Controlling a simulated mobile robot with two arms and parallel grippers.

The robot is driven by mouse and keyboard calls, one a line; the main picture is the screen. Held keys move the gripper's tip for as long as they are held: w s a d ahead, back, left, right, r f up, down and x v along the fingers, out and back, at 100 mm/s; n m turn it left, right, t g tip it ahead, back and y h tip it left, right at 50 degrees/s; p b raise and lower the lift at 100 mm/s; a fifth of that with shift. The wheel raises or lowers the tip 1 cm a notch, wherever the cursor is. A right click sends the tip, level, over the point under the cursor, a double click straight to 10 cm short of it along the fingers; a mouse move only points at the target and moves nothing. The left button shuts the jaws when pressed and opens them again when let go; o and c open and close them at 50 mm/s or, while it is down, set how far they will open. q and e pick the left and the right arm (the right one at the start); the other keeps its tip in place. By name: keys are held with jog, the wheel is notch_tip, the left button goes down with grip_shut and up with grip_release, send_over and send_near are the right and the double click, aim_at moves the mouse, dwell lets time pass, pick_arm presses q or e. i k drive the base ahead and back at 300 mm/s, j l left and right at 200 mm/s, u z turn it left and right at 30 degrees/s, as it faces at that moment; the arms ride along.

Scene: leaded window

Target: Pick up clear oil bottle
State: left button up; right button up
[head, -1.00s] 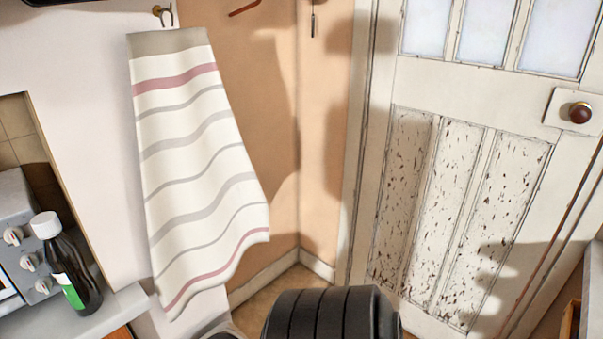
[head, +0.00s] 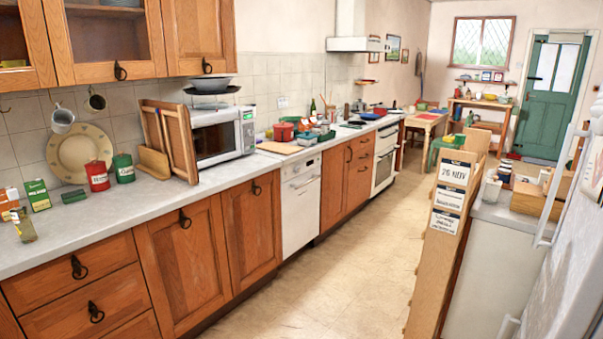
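A small clear bottle with a yellowish tint (head: 22,225) stands upright on the grey worktop (head: 130,207) at the far left of the head view. It looks like the clear oil bottle, but it is too small to be sure. A dark green bottle (head: 313,106) stands far back along the same worktop. Neither of my grippers shows in this view.
Small boxes (head: 37,195), red (head: 97,176) and green (head: 123,168) tins, a plate (head: 80,153) and a microwave (head: 212,136) stand along the worktop. The floor (head: 330,255) is open between the cupboards and a wooden unit (head: 438,245).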

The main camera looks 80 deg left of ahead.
aim_at(19, 212)
jog(key=u, duration=4.1)
jog(key=i+l+u, duration=0.15)
jog(key=u, duration=0.3)
jog(key=i+l+u, duration=0.3)
jog(key=u, duration=0.2)
